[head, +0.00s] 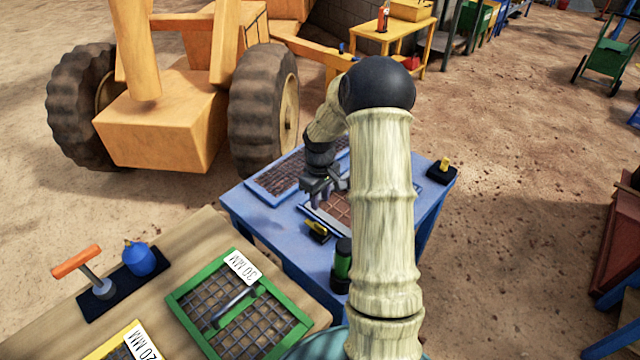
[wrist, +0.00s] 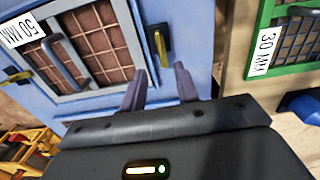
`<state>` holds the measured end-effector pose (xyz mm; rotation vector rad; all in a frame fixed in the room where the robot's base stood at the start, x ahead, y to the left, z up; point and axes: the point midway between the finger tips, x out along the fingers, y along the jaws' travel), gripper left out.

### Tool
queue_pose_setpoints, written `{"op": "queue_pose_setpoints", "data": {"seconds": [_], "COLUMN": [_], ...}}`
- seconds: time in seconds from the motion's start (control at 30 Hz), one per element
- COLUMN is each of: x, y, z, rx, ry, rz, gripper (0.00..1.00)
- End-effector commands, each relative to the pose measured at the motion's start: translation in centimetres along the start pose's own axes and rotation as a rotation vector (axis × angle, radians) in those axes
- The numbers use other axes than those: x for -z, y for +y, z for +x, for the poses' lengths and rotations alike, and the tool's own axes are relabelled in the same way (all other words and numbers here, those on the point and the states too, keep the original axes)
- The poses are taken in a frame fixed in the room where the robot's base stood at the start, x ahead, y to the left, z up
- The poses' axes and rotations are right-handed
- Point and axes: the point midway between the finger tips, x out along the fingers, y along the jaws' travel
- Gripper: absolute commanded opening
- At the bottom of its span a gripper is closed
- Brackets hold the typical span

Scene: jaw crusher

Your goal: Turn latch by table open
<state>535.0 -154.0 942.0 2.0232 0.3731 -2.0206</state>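A yellow-handled latch (head: 318,228) on a dark base sits on the blue stand's near edge, on the side facing the wooden table. It also shows in the wrist view (wrist: 161,46), just beyond my fingertips, beside the framed 50 MM screen (wrist: 88,45). A second yellow latch (head: 443,165) sits at the stand's far right corner and shows at the wrist view's left (wrist: 18,75). My gripper (head: 322,198) hangs above the near latch, its fingers (wrist: 159,73) apart with nothing between them. I see no contact with the latch.
A dark green cylinder (head: 342,265) stands close to the near latch. A yellow loader (head: 165,125) is behind.

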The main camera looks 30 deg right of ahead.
Motion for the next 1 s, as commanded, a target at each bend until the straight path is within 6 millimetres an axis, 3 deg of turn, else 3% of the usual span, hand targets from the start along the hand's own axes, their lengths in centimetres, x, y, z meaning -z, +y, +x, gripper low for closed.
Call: {"op": "queue_pose_setpoints", "data": {"seconds": [0.13,0.3,0.87,1.0], "x": [0.1,0.1,0.0,0.0], "y": [0.1,0.1,0.0,-0.9], "z": [-3.0,-5.1,-5.6,-6.1], "rx": [-0.004,-0.001,0.000,-0.007], "ry": [0.004,0.002,0.000,0.005], "rz": [0.002,0.001,0.000,0.005], "gripper": [0.31,0.31,0.31,0.31]}}
